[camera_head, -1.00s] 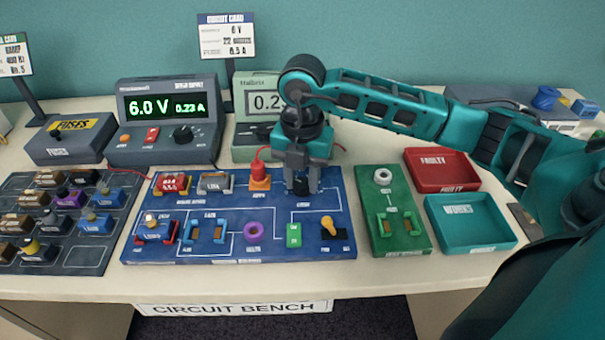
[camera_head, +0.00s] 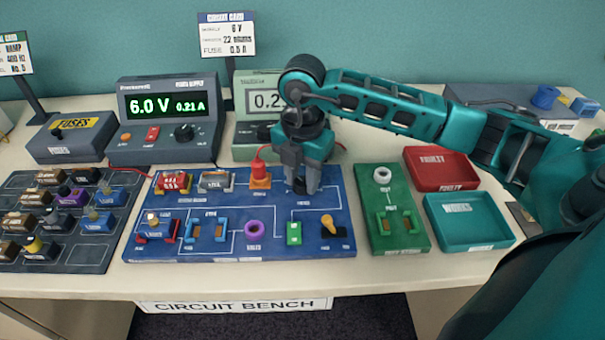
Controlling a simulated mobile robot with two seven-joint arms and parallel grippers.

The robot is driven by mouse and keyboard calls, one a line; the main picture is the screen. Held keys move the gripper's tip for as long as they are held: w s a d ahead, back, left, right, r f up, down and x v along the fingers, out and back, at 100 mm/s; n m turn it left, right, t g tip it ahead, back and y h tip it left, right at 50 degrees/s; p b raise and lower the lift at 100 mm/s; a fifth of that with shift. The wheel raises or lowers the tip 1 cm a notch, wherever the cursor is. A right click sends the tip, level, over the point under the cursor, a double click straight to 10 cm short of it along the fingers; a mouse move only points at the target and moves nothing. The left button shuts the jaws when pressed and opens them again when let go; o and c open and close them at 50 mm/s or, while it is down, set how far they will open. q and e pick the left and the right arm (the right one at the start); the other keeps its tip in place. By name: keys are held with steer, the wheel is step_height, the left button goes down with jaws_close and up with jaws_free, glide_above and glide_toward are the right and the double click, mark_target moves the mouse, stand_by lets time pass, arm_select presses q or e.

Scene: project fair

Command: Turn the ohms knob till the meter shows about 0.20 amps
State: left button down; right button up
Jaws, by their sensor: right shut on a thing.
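My right gripper (camera_head: 302,188) points down over the blue circuit board (camera_head: 180,247) and is shut on a small black knob (camera_head: 300,187), the ohms knob, near the board's upper right. The fingers hide much of the knob. The pale green meter (camera_head: 243,92) stands behind the board. Its display starts with "0.2"; my arm hides the rest. The power supply (camera_head: 165,145) to its left reads 6.0 V and 0.21 A in green. My left gripper is not in view.
A green test board (camera_head: 407,242), a red tray (camera_head: 441,186) and a teal tray (camera_head: 470,248) lie to the right. A dark component board (camera_head: 75,255) lies left. A fuse box (camera_head: 72,150) and a circuit card (camera_head: 226,35) stand behind. The front table strip is clear.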

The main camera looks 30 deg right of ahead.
mark_target(303, 182)
steer(key=o, duration=1)
steer(key=shift+r, duration=0.15)
step_height(303, 182, up, 13)
steer(key=shift+f+p, duration=0.15)
steer(key=shift+p, duration=0.2)
